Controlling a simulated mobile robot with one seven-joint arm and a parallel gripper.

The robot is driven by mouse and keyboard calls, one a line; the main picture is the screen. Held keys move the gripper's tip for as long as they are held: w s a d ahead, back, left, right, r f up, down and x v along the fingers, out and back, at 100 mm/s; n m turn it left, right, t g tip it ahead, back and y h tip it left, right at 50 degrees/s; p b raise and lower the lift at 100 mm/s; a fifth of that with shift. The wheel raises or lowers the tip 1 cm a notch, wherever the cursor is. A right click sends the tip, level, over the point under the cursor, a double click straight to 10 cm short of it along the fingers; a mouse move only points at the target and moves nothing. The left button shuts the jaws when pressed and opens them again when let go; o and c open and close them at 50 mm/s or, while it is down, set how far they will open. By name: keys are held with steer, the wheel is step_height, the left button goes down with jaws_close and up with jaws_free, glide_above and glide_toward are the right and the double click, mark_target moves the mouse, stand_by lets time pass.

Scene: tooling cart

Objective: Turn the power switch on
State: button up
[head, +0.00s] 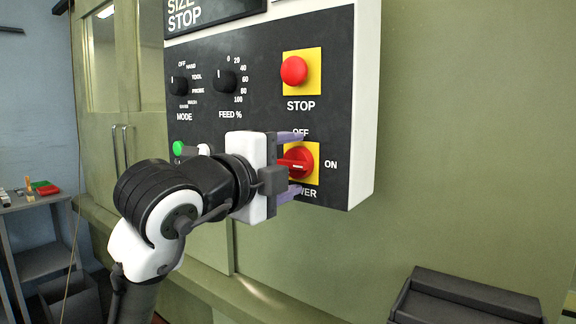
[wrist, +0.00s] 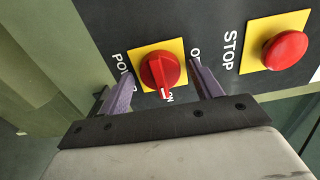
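The power switch (head: 301,158) is a red rotary knob on a yellow plate, low on the control panel. It also shows in the wrist view (wrist: 158,68). Its grip bar lies roughly level in the head view, and its white mark points toward the ON label in the wrist view. My gripper (head: 291,165) is open, with one purple finger above the knob and one below. In the wrist view the fingers stand on either side of the knob, with gaps showing. The knob's left side is partly hidden by my gripper in the head view.
A red STOP button (head: 294,71) on a yellow plate sits just above the switch. MODE (head: 179,86) and FEED dials (head: 225,81) and a green button (head: 178,148) are to the left. A dark tray (head: 465,297) is at the lower right. The wall right of the panel is clear.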

steer(key=shift+s+a, duration=0.1)
steer(key=b+v, duration=0.2)
steer(key=v, duration=1.1)
steer(key=shift+s+a+b, duration=0.2)
steer(key=shift+s+b, duration=0.05)
steer(key=shift+b, duration=0.1)
